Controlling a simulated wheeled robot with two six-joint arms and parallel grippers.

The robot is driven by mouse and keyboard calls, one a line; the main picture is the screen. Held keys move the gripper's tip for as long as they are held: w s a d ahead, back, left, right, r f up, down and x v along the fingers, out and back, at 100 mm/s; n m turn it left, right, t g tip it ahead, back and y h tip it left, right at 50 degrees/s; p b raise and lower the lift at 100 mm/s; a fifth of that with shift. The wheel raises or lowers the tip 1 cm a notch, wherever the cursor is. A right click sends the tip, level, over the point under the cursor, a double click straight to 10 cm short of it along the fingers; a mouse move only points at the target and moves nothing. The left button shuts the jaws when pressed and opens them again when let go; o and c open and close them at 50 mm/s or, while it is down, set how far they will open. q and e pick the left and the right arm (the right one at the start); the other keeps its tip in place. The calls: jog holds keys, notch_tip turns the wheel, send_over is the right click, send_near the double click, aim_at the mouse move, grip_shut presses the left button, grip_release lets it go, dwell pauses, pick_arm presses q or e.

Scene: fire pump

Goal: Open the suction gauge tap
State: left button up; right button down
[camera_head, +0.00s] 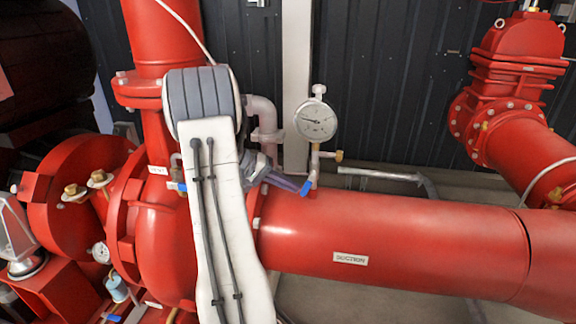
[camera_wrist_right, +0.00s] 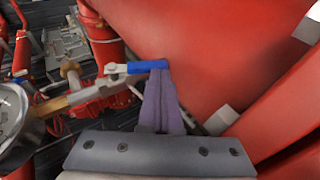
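The suction gauge (camera_head: 316,121), a round white dial, stands above the red suction pipe (camera_head: 400,235). Below it is a small tap with a blue lever (camera_head: 306,187). In the right wrist view the blue lever (camera_wrist_right: 147,67) lies across the tips of my fingers, and the gauge (camera_wrist_right: 12,112) is at the left edge. My right gripper (camera_head: 298,185) reaches in from the left at the lever. Its purple-grey fingers (camera_wrist_right: 163,75) are together. I cannot tell whether they touch the lever or pinch its end. My left gripper is out of view.
My white right arm hides part of the pump. Another blue-handled tap (camera_head: 176,187) is left of the arm. A brass fitting (camera_head: 339,156) sticks out right of the gauge stem. A red valve (camera_head: 515,60) stands at the right. A dark ribbed wall (camera_head: 400,90) is behind.

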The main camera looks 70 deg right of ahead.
dwell(0.7)
jog(key=shift+r+p, duration=0.45)
jog(key=shift+r, duration=0.3)
jog(key=shift+r, duration=0.25)
jog(key=s+r, duration=1)
jog(key=s, duration=0.1)
jog(key=shift+s+d+r, duration=0.15)
jog(key=shift+s+r, duration=0.1)
jog(key=shift+s, duration=0.1)
